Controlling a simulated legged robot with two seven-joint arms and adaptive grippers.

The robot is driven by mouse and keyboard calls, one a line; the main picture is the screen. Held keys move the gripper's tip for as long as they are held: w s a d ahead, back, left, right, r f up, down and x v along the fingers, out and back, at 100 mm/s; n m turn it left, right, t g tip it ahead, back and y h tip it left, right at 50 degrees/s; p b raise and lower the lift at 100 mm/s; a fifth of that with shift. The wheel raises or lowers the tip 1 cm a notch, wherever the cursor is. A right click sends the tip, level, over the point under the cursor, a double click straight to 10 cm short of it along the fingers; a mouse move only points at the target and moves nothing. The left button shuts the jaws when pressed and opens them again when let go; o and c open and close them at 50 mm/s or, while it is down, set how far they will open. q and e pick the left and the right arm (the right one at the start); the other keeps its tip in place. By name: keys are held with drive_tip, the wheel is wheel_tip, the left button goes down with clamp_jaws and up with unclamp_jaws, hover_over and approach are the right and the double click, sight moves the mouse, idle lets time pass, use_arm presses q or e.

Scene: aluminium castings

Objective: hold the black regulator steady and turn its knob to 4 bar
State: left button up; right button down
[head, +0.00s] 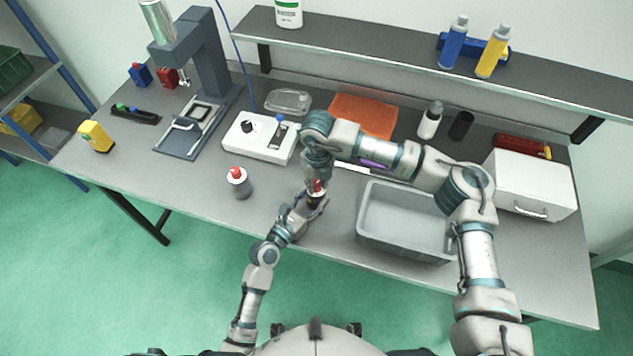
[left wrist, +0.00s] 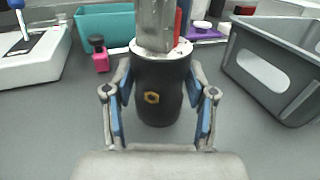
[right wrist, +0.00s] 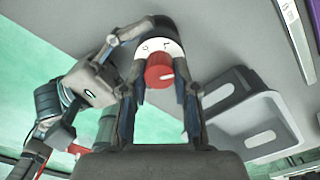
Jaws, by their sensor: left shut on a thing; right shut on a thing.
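The black regulator (head: 317,201) stands on the table with its red knob (head: 317,186) on top. My left gripper (left wrist: 159,105) is shut around the regulator's black body (left wrist: 153,92), which shows an orange hexagon mark. My right gripper (right wrist: 160,88) comes from above and is shut on the red knob (right wrist: 159,71). A white dial face with dark marks shows beside the knob, but I cannot read the setting. In the left wrist view a grey finger of my right gripper hides most of the knob.
A grey regulator with a red knob (head: 239,187) stands to the left. A grey bin (head: 405,242) is close on the right. A white device with a lever (head: 262,149), an orange mat (head: 365,113) and a white box (head: 532,184) stand behind. The table's front edge is near.

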use_arm(q)
drive_tip(key=shift+f, duration=0.1)
use_arm(e)
drive_tip(key=m, duration=0.6)
drive_tip(key=shift+w+d+m, duration=0.3)
drive_tip(key=shift+m, duration=0.1)
use_arm(q)
drive_tip(key=shift+a, duration=0.15)
use_arm(e)
drive_tip(key=m, duration=1.2)
drive_tip(key=shift+m, duration=0.3)
drive_tip(key=m, duration=0.6)
drive_tip(key=shift+m, duration=0.4)
drive_tip(key=c, duration=0.9)
unclamp_jaws()
drive_tip(key=shift+a, duration=0.2)
